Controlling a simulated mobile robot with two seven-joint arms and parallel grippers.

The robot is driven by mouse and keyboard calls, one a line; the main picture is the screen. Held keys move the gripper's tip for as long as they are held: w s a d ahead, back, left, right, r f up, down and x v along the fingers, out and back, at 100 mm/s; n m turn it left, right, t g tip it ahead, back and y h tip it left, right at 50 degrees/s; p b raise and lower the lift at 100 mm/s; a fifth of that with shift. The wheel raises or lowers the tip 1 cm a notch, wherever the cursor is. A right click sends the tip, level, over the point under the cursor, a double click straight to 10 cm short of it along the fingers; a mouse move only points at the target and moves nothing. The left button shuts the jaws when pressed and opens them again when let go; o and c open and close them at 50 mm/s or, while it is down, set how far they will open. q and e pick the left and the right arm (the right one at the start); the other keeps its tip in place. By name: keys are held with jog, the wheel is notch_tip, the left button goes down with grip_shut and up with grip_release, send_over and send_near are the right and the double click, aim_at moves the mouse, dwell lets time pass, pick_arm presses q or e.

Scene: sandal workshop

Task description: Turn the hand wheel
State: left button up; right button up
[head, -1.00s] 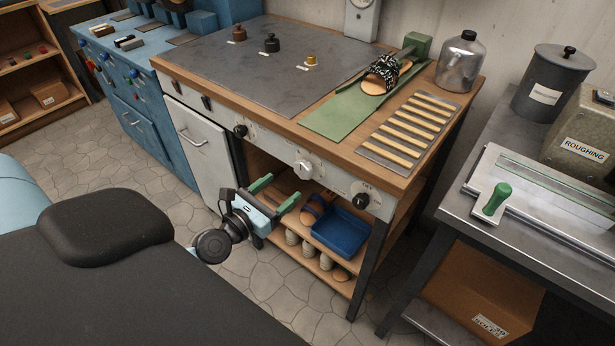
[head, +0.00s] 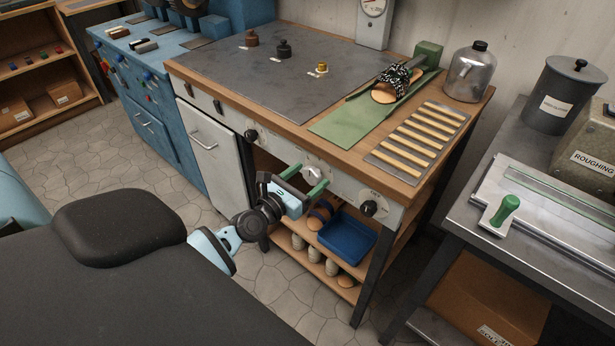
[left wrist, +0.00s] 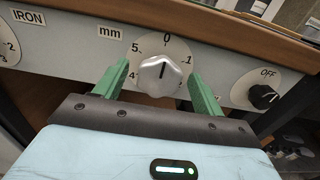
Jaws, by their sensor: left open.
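The hand wheel is a pale metal lobed knob (head: 312,174) on the front panel of the wooden bench. In the left wrist view the knob (left wrist: 161,76) sits on a white dial marked "mm" with 0 at the top, and its dark line points up near 0. My left gripper (head: 305,181) is open, with its green fingers at the panel. In the left wrist view the left gripper (left wrist: 160,85) has one finger on each side of the knob, with a visible gap on both sides. My right gripper is not in view.
A black OFF knob (head: 369,208) is right of the dial, and another black knob (head: 251,136) is to the left. Below the panel, a blue tray (head: 346,238) stands on a shelf. A bench with a green-handled tool (head: 504,211) stands at the right.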

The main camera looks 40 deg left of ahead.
pick_arm(q)
jog(key=shift+w, duration=0.2)
jog(key=c, duration=0.9)
jog(key=shift+m, duration=0.3)
